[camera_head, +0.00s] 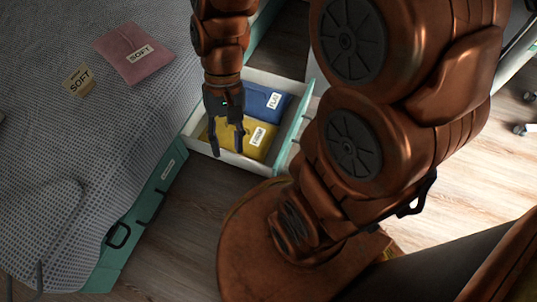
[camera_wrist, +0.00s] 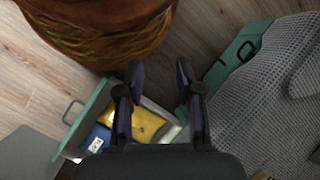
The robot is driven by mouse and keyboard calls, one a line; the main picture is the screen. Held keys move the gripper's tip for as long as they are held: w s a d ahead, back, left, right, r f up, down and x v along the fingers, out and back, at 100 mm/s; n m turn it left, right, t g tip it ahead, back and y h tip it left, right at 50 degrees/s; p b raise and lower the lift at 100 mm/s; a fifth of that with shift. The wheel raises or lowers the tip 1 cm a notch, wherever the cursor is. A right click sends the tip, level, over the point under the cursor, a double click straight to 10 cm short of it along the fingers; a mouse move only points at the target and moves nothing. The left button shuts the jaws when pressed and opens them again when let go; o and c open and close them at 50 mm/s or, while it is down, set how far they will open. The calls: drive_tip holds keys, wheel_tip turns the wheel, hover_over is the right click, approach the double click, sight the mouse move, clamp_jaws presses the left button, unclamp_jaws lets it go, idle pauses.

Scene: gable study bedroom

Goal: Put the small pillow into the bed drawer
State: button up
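The bed drawer (camera_head: 187,146) is pulled out from the teal bed. Inside lie a yellow pillow (camera_head: 262,151) and a blue pillow (camera_head: 267,100), both flat with white labels. The yellow one (camera_wrist: 147,124) and the blue one (camera_wrist: 97,140) also show in the wrist view. My gripper (camera_head: 227,150) points down above the drawer, its fingers spread with nothing between them. It is also open in the wrist view (camera_wrist: 160,75). I cannot tell whether the fingertips touch the yellow pillow. Which pillow counts as the small one is not clear.
On the bed's grey knitted cover (camera_head: 60,140) lie a pink pillow (camera_head: 121,64) labelled SOFT and a small tan item (camera_head: 88,91), also labelled SOFT. A closed teal drawer with a dark handle (camera_head: 118,236) is nearer. Wooden floor (camera_head: 185,235) lies open beside the bed.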

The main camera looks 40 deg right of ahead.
drive_tip(key=s+d+n+h, duration=0.3)
drive_tip(key=s+d, duration=0.1)
drive_tip(key=s, duration=0.4)
drive_tip(key=shift+s+r+t, duration=0.25)
drive_tip(key=shift+r+t, duration=0.05)
drive_tip(key=shift+r, duration=0.05)
drive_tip(key=shift+d+r, duration=0.1)
wheel_tip(320, 180, up, 41)
drive_tip(key=t+p, duration=0.1)
drive_tip(key=p, duration=3.8)
drive_tip(key=shift+w+t, duration=0.15)
drive_tip(key=shift+t, duration=0.15)
drive_tip(key=shift+d, duration=0.1)
